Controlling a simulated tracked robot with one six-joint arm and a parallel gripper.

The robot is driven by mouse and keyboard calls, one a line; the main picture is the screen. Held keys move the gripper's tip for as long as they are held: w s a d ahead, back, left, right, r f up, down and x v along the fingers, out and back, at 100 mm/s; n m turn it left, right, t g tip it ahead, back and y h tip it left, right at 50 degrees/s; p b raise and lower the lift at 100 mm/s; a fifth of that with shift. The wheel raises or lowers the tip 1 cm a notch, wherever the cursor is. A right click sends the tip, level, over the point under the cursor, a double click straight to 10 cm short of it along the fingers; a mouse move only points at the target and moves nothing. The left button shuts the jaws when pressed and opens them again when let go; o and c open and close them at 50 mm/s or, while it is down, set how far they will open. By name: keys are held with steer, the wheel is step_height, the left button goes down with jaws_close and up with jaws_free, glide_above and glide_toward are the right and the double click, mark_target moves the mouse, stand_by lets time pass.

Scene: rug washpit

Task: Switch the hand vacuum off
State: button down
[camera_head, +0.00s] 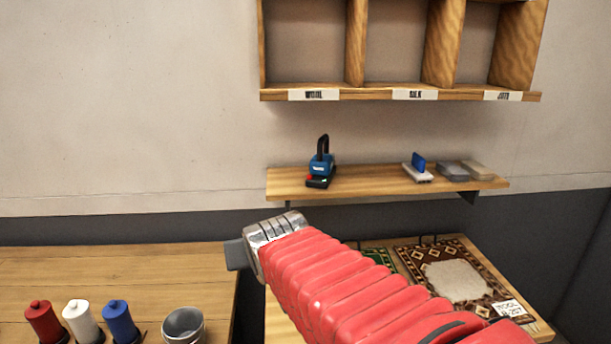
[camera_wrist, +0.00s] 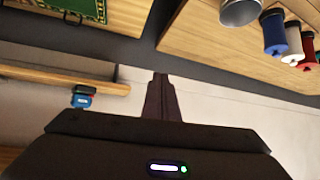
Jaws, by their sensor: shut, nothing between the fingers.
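The hand vacuum (camera_head: 321,168) is blue and black with a tall black loop handle. It stands upright near the left end of the wooden wall shelf (camera_head: 380,187). Small coloured marks show low on its front, too small to read as a switch position. It also shows small in the wrist view (camera_wrist: 82,97), apart from my gripper. My gripper (camera_head: 236,256) is in front of and below the shelf, left of the vacuum in the head view. In the wrist view my gripper (camera_wrist: 161,78) is shut and empty.
A brush with a blue grip (camera_head: 418,167) and grey blocks (camera_head: 453,172) sit further right on the shelf. Labelled cubbies (camera_head: 400,94) hang above. Below are patterned rugs (camera_head: 408,258), several coloured spools (camera_head: 121,321) and a metal cup (camera_head: 184,326) on wooden tables.

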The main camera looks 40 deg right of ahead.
steer(key=w+d+r+m+t+h, duration=0.1)
steer(key=w+d+r+h, duration=0.1)
steer(key=d, duration=0.6)
steer(key=w+d+r+m+t+h, duration=0.1)
steer(key=w+d+r+t, duration=0.1)
steer(key=d, duration=0.6)
steer(key=w+d+r+m+t+h, duration=0.1)
steer(key=w+d+r+m+h, duration=0.1)
steer(key=d, duration=0.7)
steer(key=shift+w+r+h, duration=0.3)
steer(key=shift+w+r, duration=0.4)
steer(key=shift+w, duration=0.4)
steer(key=shift+d, duration=0.1)
glide_above(310, 176)
steer(key=s+a, duration=0.1)
steer(key=s, duration=0.2)
steer(key=shift+f, duration=0.55)
steer(key=shift+w+f, duration=0.25)
steer(key=shift+f, duration=1)
steer(key=shift+w+f, duration=0.15)
steer(key=shift+f, duration=0.55)
steer(key=shift+f, duration=0.1)
